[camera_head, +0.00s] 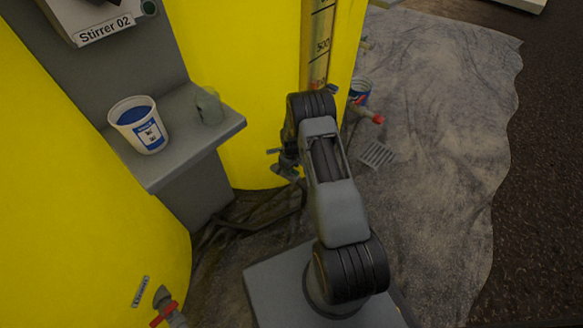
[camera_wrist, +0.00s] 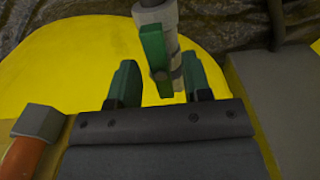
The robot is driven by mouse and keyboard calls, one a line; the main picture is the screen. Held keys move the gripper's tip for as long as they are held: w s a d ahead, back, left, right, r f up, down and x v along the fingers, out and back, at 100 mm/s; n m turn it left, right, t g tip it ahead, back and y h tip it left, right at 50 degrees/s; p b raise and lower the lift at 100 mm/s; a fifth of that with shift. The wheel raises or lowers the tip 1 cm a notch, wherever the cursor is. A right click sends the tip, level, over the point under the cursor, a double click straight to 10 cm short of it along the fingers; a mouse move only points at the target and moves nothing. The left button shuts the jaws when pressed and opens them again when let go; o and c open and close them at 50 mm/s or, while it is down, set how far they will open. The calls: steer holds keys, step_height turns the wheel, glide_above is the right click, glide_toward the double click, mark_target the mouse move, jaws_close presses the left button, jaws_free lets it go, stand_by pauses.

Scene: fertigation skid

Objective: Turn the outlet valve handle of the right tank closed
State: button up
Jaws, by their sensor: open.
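A green valve handle (camera_wrist: 153,52) shows in the wrist view on a pale grey pipe (camera_wrist: 187,68). The handle lies roughly in line with the pipe. My gripper (camera_wrist: 158,80) is open, with one green finger on each side of the handle's lower end. I cannot tell whether either finger touches it. In the head view the right yellow tank (camera_head: 248,150) stands behind my arm. My gripper (camera_head: 284,164) is low at this tank's front, and my arm mostly hides it and the valve there.
A grey shelf (camera_head: 185,150) left of my arm holds a white tub (camera_head: 138,125) and a small translucent container (camera_head: 209,105). A red-handled valve (camera_head: 166,312) sits on the left tank. The floor sheet at right is mostly clear.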

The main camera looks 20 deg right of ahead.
jaws_close()
stand_by(0.4)
steer(key=m, duration=0.4)
steer(key=shift+a, duration=0.1)
steer(key=m, duration=0.4)
steer(key=shift+a+m, duration=0.1)
steer(key=shift+m, duration=0.3)
steer(key=m, duration=0.4)
steer(key=shift+w+m, duration=0.1)
steer(key=shift+m, duration=0.2)
steer(key=shift+a+m, duration=0.1)
steer(key=shift+m, duration=2)
steer(key=shift+w, duration=0.1)
